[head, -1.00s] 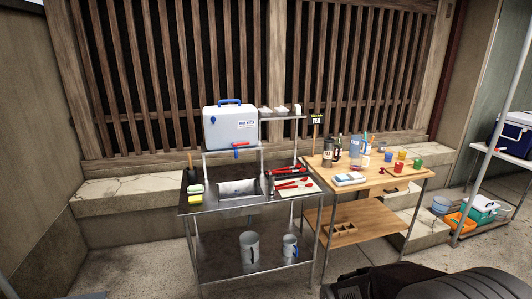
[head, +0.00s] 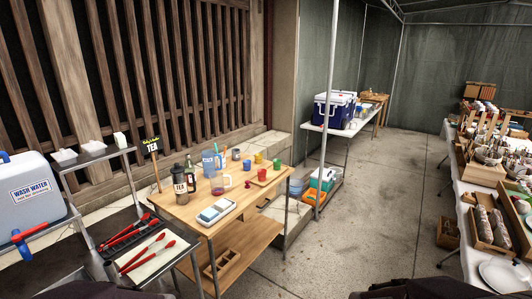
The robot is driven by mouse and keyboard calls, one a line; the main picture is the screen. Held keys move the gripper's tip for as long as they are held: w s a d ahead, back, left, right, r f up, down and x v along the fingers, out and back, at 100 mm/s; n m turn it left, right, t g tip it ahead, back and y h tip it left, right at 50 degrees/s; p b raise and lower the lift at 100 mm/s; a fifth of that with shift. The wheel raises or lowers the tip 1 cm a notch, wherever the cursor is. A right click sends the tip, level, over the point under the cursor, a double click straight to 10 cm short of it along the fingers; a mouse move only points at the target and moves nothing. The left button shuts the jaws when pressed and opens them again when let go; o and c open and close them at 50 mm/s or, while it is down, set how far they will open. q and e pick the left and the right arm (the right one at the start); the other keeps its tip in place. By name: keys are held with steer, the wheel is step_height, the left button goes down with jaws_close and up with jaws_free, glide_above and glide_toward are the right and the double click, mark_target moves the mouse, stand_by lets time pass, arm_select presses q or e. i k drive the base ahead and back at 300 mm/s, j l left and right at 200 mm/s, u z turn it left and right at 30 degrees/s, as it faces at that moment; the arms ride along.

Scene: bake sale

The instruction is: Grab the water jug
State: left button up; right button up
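A tall translucent blue jug (head: 209,164) with lettering on it stands upright on the wooden tea table (head: 240,203). To the left, a pale wash water container (head: 30,192) with a blue handle and a red-and-blue tap is cut by the picture's left edge. Neither of my grippers is in view, so I cannot see whether they hold anything.
A dark tea flask (head: 180,189) and a dark bottle (head: 190,174) stand left of the jug. Small coloured cups are to its right. Red tongs (head: 146,253) lie on the metal cart. Floor (head: 385,200) is clear between the tea table and the stall at right.

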mark_target(208, 156)
steer(key=i+l+z, duration=0.15)
steer(key=i+z, duration=0.2)
steer(key=i, duration=0.25)
steer(key=i+z, duration=0.35)
steer(key=i, duration=0.25)
steer(key=i+u, duration=0.8)
steer(key=i+l+u, duration=0.2)
steer(key=u, duration=0.2)
steer(key=i+l+u, duration=0.55)
steer(key=u, duration=0.25)
